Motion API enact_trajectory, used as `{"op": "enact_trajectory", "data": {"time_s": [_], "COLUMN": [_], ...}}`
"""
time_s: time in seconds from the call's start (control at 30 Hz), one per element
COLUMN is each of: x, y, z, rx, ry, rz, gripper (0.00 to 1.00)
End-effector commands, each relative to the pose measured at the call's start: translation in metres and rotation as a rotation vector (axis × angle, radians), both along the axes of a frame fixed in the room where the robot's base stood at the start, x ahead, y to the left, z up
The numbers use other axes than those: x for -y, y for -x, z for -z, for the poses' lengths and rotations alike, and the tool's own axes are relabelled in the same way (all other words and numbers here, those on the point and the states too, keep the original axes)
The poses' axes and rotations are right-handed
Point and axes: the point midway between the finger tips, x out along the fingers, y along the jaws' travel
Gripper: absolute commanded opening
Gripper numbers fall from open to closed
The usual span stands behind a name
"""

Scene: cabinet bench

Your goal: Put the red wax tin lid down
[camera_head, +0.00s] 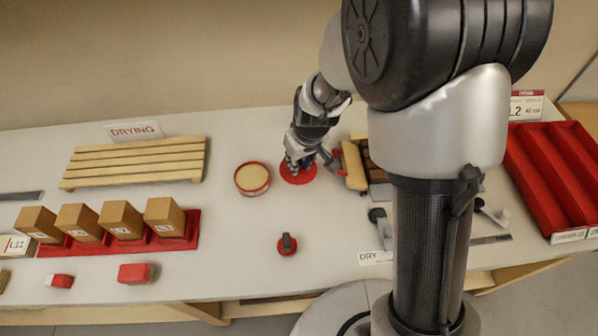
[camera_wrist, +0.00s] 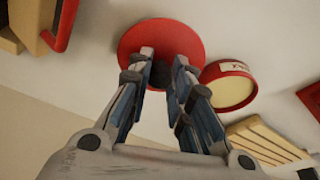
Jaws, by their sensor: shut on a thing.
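The red wax tin lid (camera_head: 299,175) is a flat red disc at the middle of the bench, just right of the open wax tin. My gripper (camera_head: 297,164) is over it, fingers pointing down. In the wrist view my gripper (camera_wrist: 160,72) is shut on the dark knob in the middle of the lid (camera_wrist: 135,40). The lid looks level and at or very near the bench top; I cannot tell whether it touches. The red wax tin (camera_head: 252,179) with pale yellow wax stands beside it, and it also shows in the wrist view (camera_wrist: 230,88).
A slatted wooden drying rack (camera_head: 135,163) lies at the back left. Several brown boxes stand in a red tray (camera_head: 192,238) at the left. A small red-based item with a dark knob (camera_head: 287,245) stands in front. A red compartment tray (camera_head: 550,185) is at the right. Bare bench lies between.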

Motion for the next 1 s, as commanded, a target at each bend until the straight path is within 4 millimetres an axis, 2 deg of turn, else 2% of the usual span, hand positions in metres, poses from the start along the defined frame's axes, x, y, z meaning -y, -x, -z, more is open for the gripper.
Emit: {"op": "enact_trajectory", "data": {"time_s": [0.27, 0.67, 0.7, 1.0], "x": [0.000, 0.000, 0.000, 0.000], "y": [0.001, 0.000, 0.000, 0.000], "z": [0.040, 0.045, 0.045, 0.044], "rx": [-0.004, -0.001, -0.001, -0.001], "ry": [0.000, 0.000, 0.000, 0.000], "rz": [0.001, 0.000, 0.000, 0.000], "gripper": [0.00, 0.00, 0.20, 0.39]}}
